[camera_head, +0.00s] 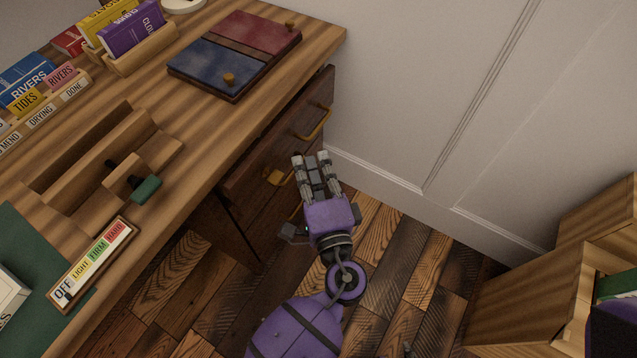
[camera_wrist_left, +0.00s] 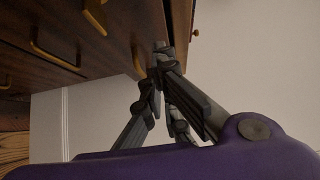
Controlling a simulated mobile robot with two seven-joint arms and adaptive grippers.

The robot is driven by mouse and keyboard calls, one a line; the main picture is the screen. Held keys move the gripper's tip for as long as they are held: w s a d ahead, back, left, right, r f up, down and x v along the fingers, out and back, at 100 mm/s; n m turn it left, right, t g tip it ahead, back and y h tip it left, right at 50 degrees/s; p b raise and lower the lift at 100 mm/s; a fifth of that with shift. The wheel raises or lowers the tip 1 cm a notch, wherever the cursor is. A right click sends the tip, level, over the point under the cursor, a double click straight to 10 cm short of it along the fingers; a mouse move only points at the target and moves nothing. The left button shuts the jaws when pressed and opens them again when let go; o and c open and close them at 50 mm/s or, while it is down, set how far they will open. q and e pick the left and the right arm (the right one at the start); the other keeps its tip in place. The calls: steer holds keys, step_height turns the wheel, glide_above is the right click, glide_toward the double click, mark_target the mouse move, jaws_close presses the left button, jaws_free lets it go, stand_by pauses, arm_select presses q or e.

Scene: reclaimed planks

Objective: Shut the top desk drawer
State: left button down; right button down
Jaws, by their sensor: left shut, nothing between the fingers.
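The top desk drawer (camera_head: 291,128) has a dark wood front with brass handles and is at the right end of the desk. Its front stands out a little past the desktop edge, so it looks partly open. One brass handle (camera_head: 318,123) is near its far end. My left gripper (camera_head: 310,157) is shut and empty, just in front of the drawer front. In the left wrist view its fingertips (camera_wrist_left: 161,50) are beside the edge of the drawer front (camera_wrist_left: 120,35); I cannot tell whether they touch. My right gripper is not in view.
The wooden desktop (camera_head: 215,150) holds a red and blue folder (camera_head: 240,50), a card rack (camera_head: 145,50) and a labelled slider panel (camera_head: 95,265). A white panelled wall (camera_head: 430,90) is behind. Wooden furniture (camera_head: 560,260) stands at right. Plank floor (camera_head: 400,250) is clear between.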

mark_target(273, 146)
arm_select(q)
steer(key=w+a, duration=0.3)
steer(key=shift+w+a+p, duration=0.25)
steer(key=shift+w+p, duration=0.05)
steer(key=shift+w, duration=0.05)
steer(key=w+a, duration=0.1)
steer(key=a, duration=0.1)
steer(key=w+a, duration=0.2)
steer(key=shift+w+a+b, duration=0.1)
steer(key=shift+a+b, duration=0.1)
steer(key=shift+b, duration=0.2)
steer(key=shift+a, duration=0.1)
